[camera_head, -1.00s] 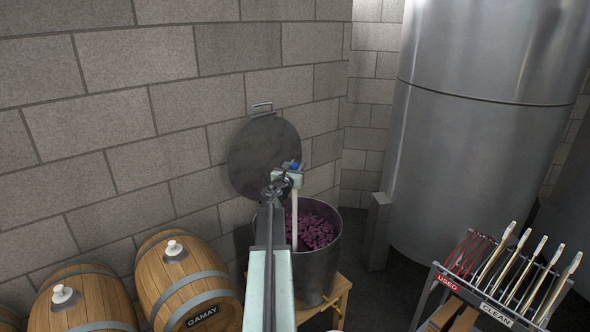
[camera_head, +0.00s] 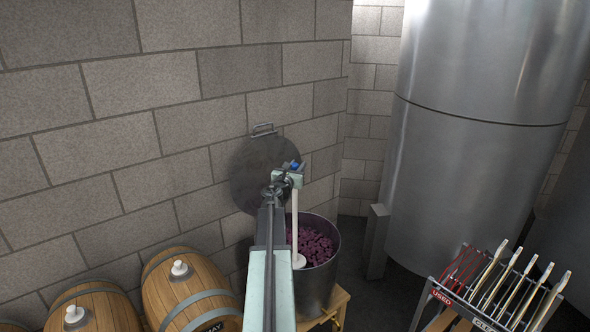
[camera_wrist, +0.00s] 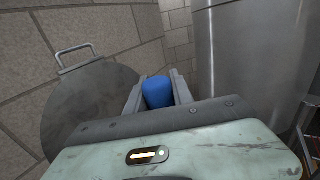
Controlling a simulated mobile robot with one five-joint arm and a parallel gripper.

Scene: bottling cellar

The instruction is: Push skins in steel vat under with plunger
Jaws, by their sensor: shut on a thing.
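The steel vat (camera_head: 318,288) stands right of centre in the head view, on a wooden stand. Purple skins (camera_head: 317,246) fill it, below the rim. The plunger (camera_head: 295,222) has a pale upright rod, a round white disc at its foot and a blue top, which also shows in the wrist view (camera_wrist: 158,92). My gripper (camera_head: 289,176) is above the vat, shut on the plunger's upper end. The disc is in full view over the vat's near left part, apparently clear of the skins. My arm hides the vat's left side.
A round metal lid (camera_head: 258,172) with a handle leans on the block wall behind the vat. Wooden barrels (camera_head: 185,290) lie at left. A tall steel tank (camera_head: 460,150) stands at right. A rack (camera_head: 480,300) of tools with used and clean labels is at lower right.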

